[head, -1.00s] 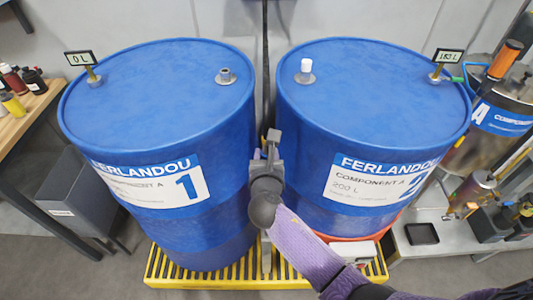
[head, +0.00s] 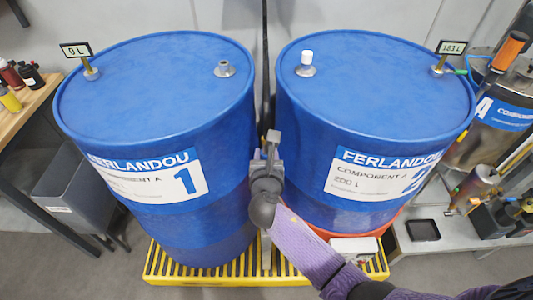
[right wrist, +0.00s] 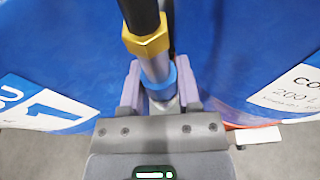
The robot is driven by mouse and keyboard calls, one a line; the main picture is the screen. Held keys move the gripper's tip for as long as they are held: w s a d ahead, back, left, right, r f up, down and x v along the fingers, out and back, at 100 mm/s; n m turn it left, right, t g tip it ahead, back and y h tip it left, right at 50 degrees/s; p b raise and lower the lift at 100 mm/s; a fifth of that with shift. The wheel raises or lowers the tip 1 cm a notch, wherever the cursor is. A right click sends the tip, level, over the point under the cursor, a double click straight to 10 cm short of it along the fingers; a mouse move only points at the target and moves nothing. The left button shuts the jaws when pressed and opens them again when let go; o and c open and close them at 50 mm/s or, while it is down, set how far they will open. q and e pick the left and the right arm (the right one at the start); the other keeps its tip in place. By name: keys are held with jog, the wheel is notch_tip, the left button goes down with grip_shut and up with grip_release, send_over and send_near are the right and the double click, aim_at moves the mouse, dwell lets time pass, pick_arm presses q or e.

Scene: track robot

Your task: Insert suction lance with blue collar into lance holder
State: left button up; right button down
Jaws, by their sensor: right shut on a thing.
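My right gripper (head: 270,158) is low in the gap between the two blue drums in the head view. In the right wrist view its two fingers (right wrist: 160,88) are shut on the suction lance, a grey metal tube (right wrist: 154,66). The lance's blue collar (right wrist: 160,81) sits between the fingers. Above the collar are a brass nut (right wrist: 147,43) and a black hose (right wrist: 139,14). The lance's lower end is hidden by the gripper. I cannot make out the lance holder in either view. My left gripper is not in view.
A wooden bench (head: 22,118) is left; a grey equipment table (head: 455,240) is right.

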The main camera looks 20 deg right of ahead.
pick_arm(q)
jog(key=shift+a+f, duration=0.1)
pick_arm(e)
jog(key=shift+f, duration=0.15)
jog(key=shift+c, duration=1.2)
grip_release()
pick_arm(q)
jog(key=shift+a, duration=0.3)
pick_arm(e)
jog(key=shift+s, duration=0.1)
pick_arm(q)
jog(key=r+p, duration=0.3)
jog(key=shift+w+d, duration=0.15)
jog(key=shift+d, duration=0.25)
pick_arm(e)
jog(key=v, duration=0.9)
jog(key=shift+s, duration=0.35)
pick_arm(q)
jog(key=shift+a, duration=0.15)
